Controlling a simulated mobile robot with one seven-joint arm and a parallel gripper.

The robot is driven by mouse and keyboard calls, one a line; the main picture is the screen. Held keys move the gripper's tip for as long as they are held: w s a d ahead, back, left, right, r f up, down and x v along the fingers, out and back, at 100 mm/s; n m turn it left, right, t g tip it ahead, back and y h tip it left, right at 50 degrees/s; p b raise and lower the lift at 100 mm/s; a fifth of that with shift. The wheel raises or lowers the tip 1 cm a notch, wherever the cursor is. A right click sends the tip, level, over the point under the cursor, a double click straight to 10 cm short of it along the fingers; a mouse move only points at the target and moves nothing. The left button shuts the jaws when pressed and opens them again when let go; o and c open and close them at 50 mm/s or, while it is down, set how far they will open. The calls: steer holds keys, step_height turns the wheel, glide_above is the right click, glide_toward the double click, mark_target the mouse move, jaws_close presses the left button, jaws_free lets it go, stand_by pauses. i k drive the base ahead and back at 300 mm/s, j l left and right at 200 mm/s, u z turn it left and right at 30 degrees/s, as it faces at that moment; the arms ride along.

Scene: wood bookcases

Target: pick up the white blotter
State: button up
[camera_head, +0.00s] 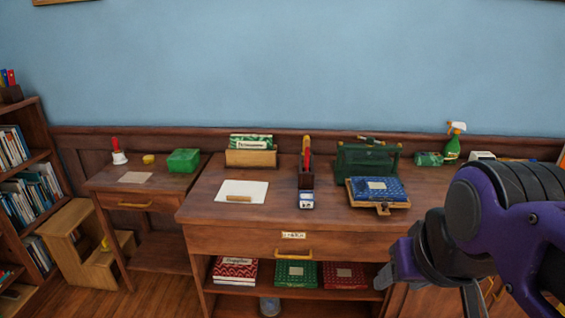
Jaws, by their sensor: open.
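A flat white sheet, which looks like the white blotter (256,187), lies on the left half of the wooden desk top (215,213). A small tan wooden piece (239,198) lies on its front part. My gripper (388,277) is at the lower right, in front of the desk and well to the right of the white sheet. It is open, and I see nothing in it. It is partly hidden by my own purple and black arm.
Right of the sheet stand a dark holder (306,180) with red-handled items and a small blue-and-white bottle (306,201). A card box (251,158) stands behind. Blue books (378,190) and a green machine (367,160) are farther right. A side table (115,183) stands left.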

mark_target(245, 192)
steer(key=i+j+u, duration=0.1)
steer(key=i+j, duration=0.15)
steer(key=j, duration=0.2)
steer(key=i+j, duration=0.25)
steer(key=j, duration=0.25)
steer(key=i+j+u, duration=0.15)
steer(key=j, duration=0.3)
steer(key=i+j, duration=0.4)
steer(key=j+u, duration=0.2)
steer(key=i+j+u, duration=0.2)
steer(key=j, duration=0.15)
steer(key=i+j+u, duration=0.15)
steer(key=j, duration=0.15)
steer(key=i+l+z, duration=0.15)
steer(key=l+z, duration=0.2)
